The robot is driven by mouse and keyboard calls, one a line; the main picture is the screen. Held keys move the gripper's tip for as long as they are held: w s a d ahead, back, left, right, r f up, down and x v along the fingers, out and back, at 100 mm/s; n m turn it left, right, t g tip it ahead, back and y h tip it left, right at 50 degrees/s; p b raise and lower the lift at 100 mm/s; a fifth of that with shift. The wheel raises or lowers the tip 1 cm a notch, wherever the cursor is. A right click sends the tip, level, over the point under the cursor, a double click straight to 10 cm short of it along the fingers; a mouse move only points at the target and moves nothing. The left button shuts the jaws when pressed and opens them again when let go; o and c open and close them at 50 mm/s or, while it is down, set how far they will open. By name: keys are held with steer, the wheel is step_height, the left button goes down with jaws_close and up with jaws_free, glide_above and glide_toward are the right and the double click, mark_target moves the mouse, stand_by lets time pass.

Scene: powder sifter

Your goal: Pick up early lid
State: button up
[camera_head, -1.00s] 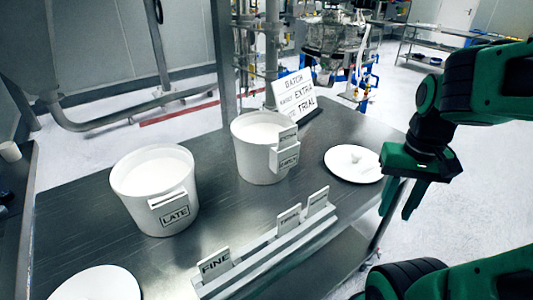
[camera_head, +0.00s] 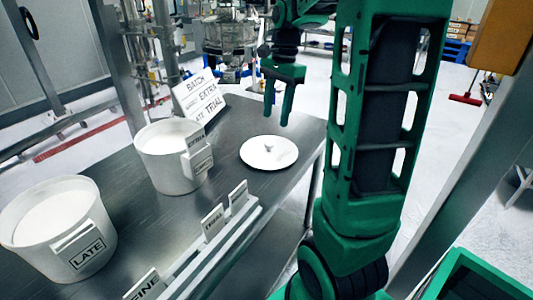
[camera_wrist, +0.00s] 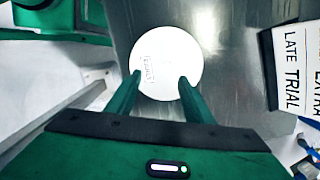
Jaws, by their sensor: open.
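The early lid is a white round disc (camera_head: 268,153) with a small knob in its middle. It lies flat on the metal table near the right edge, beside the white bucket with raised plates on its side (camera_head: 172,157). In the wrist view the lid (camera_wrist: 168,52) shows between and beyond the fingertips, with small lettering on it too blurred to read surely. My gripper (camera_head: 279,118) is open and empty, pointing down above the lid; it also shows in the wrist view (camera_wrist: 160,78). The fingers look apart from the lid.
A white bucket marked LATE (camera_head: 60,232) stands at the left. A sign reading BATCH, EXTRA, LATE, TRIAL (camera_head: 200,97) stands behind the other bucket. A rack with label plates (camera_head: 210,240) runs along the table's front. Metal frame posts stand behind.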

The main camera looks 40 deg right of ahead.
mark_target(269, 142)
steer(key=shift+m, duration=0.5)
steer(key=f, duration=0.3)
steer(key=w+f, duration=0.1)
steer(key=f, duration=0.3)
steer(key=w+f, duration=0.1)
steer(key=f, duration=0.2)
steer(key=shift+w+a+f, duration=0.15)
steer(key=shift+f, duration=0.2)
jaws_close()
steer(key=shift+r, duration=0.15)
